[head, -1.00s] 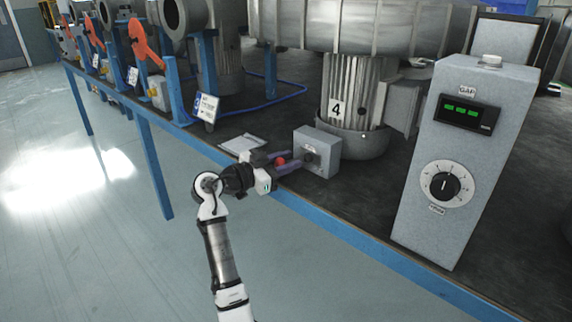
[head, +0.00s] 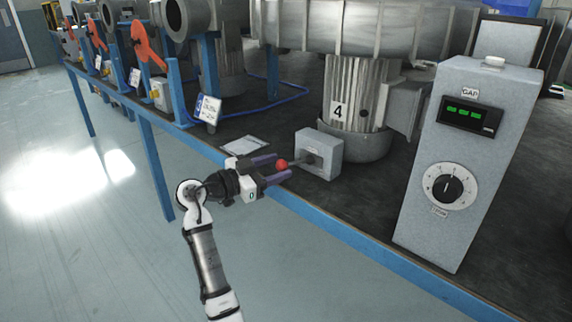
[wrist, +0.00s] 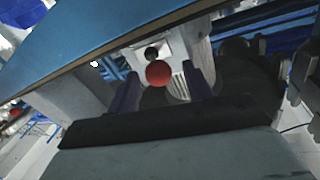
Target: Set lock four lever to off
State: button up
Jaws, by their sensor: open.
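The lock four lever (head: 297,160) is a short rod with a red ball knob (head: 282,165). It sticks out from the front of a small grey box (head: 325,157) below the motor (head: 352,100) marked 4. My gripper (head: 272,170) is open at the bench's front edge, with its purple fingers pointing at the box. In the head view the knob is at the fingertips. In the wrist view the red knob (wrist: 158,73) shows between and just beyond the two fingers (wrist: 162,88). Whether the fingers touch it cannot be told.
A grey control box (head: 465,150) with a green display and a round dial stands at right on the bench. A paper (head: 243,146) lies left of the lever box. Orange levers (head: 148,45) stand farther left. The floor in front is clear.

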jog(key=v, duration=0.9)
jog(key=shift+s+a, duration=0.25)
